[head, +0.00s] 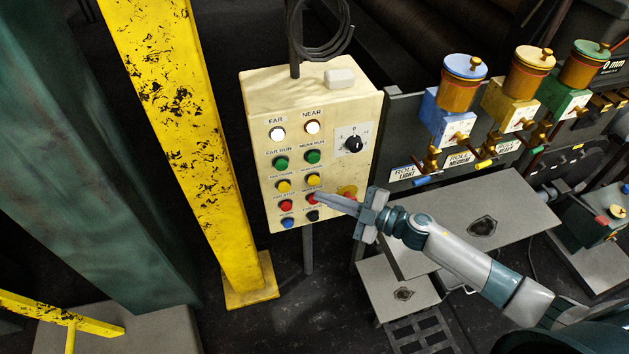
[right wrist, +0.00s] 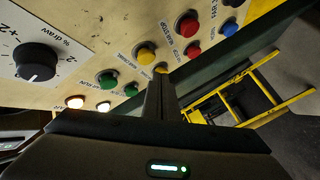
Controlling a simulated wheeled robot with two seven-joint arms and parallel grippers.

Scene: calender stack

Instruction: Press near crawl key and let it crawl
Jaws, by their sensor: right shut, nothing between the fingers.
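The cream control box (head: 263,100) carries two columns of buttons, labelled FAR and NEAR. The yellow button of the NEAR column (head: 313,180) sits under the green one; it also shows in the right wrist view (right wrist: 145,54). The FAR column's yellow button (head: 284,186) is beside it, partly behind my fingertips in the wrist view (right wrist: 161,68). My right gripper (head: 320,196) is shut and empty, its fingers pointing at the box near the NEAR yellow and red buttons. Whether the tip touches the panel, I cannot tell. My left gripper is out of view.
A red and yellow stop button (head: 347,192) and a black dial (head: 353,144) are on the box's right side. Red buttons (head: 286,205) lie just below the yellow ones. A yellow post (head: 185,130) stands left; a grey table (head: 520,215) is at right.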

